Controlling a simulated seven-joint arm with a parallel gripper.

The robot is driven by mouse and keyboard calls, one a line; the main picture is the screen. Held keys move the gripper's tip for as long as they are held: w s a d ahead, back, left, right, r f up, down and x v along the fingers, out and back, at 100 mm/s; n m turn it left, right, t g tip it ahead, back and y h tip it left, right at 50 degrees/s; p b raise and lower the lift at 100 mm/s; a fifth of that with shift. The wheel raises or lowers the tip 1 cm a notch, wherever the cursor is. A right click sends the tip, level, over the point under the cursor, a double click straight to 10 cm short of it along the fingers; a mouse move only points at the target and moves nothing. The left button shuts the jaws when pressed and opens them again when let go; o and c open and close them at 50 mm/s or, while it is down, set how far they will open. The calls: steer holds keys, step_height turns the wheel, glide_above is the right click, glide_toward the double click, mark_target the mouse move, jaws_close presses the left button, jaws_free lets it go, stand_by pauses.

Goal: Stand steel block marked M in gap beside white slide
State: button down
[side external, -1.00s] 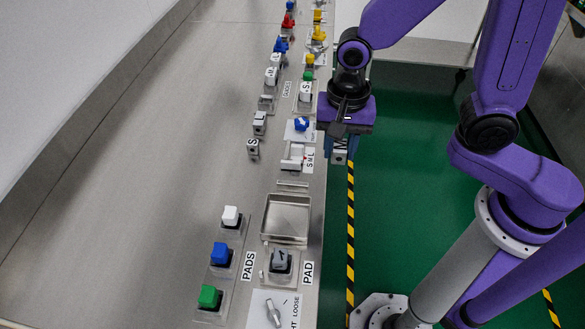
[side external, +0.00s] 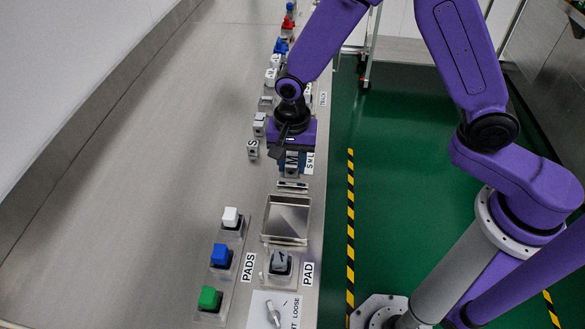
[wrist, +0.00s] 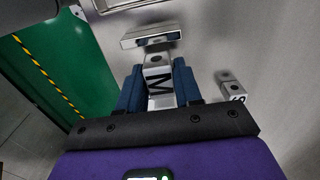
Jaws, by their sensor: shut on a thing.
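The steel block marked M (side external: 291,170) is held between the blue fingers of my gripper (side external: 292,166). In the wrist view my gripper (wrist: 158,88) is shut on the block (wrist: 157,84), with the dark M facing the camera. The block hangs upright over the fixture beside the S M L label (side external: 310,162). My gripper and the block hide the white slide and the gap in the side view. I cannot tell whether the block touches the fixture.
A low steel bar (side external: 292,185) lies just in front of the block, also seen in the wrist view (wrist: 150,36). A steel block marked S (side external: 253,149) stands to the left. An empty steel tray (side external: 287,220) is nearer the camera. The bench left of these is clear.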

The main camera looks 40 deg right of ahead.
mark_target(292, 171)
steer(key=shift+f, duration=1.45)
steer(key=shift+f, duration=0.15)
steer(key=c, duration=0.8)
jaws_free()
steer(key=shift+o, duration=0.2)
step_height(292, 171, up, 12)
steer(key=shift+r, duration=0.2)
steer(key=shift+s+d, duration=0.1)
steer(key=shift+s, duration=0.05)
steer(key=s+d+r+n, duration=0.2)
steer(key=s+d+n, duration=0.6)
steer(key=s+n, duration=0.2)
steer(key=s+d+r+n, duration=0.3)
steer(key=s+d+n, duration=0.4)
steer(key=s+n, duration=0.4)
steer(key=shift+s+d+r+n, duration=0.15)
steer(key=shift+s+d+n, duration=0.2)
steer(key=shift+s, duration=0.65)
